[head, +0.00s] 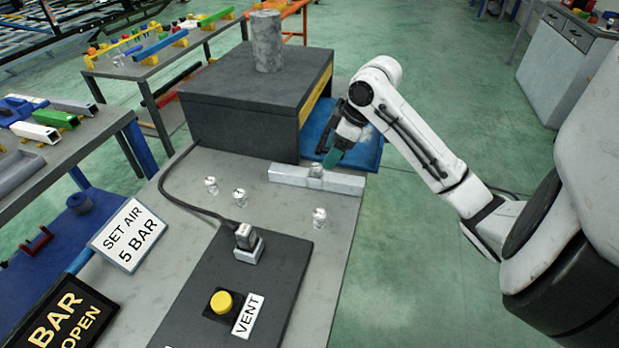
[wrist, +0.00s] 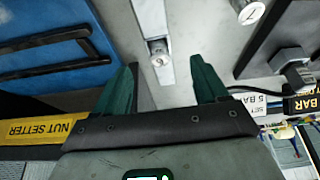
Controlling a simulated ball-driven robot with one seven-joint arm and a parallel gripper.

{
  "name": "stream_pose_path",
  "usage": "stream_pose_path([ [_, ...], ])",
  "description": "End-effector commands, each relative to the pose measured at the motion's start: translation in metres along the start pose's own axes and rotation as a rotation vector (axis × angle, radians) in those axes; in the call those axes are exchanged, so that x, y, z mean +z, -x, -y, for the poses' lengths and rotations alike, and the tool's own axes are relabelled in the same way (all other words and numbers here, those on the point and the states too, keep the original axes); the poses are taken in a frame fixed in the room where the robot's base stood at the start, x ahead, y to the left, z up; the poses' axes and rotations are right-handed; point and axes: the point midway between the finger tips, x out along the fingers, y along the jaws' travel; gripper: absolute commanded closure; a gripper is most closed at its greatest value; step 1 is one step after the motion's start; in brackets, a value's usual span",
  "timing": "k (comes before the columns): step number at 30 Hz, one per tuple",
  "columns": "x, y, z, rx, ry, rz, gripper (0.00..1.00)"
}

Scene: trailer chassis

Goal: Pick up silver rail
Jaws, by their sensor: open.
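The silver rail (head: 343,183) lies across the far part of the grey bench, in front of the dark box. A small silver fitting (head: 316,170) sits at about its middle. In the wrist view the rail (wrist: 151,20) runs down from the top edge, with the fitting (wrist: 160,56) on it. My gripper (head: 331,160) is above the rail near the fitting, pointing down. Its green fingers are spread and empty in the wrist view (wrist: 164,68), one on each side of the rail's line. The fingers' exact height over the rail is unclear.
The dark box (head: 245,110) with a grey cylinder (head: 267,42) on top stands behind the rail. A blue tray (head: 365,150) is beside it. Several small silver fittings (head: 319,217) stand on the bench. A black cable (head: 190,205) runs to a plug (head: 246,240).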

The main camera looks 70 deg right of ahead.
Motion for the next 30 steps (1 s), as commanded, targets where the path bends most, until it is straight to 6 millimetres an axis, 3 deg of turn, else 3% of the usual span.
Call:
stream_pose_path([
  [6,-0.001,-0.032,0.000,-0.002,0.000,0.000,0.28],
  [14,-0.001,-0.051,-0.001,-0.001,-0.001,0.001,0.28],
  [21,-0.002,-0.085,-0.003,0.000,0.001,-0.001,0.28],
  [30,-0.002,-0.094,-0.003,0.001,0.001,-0.002,0.28],
])
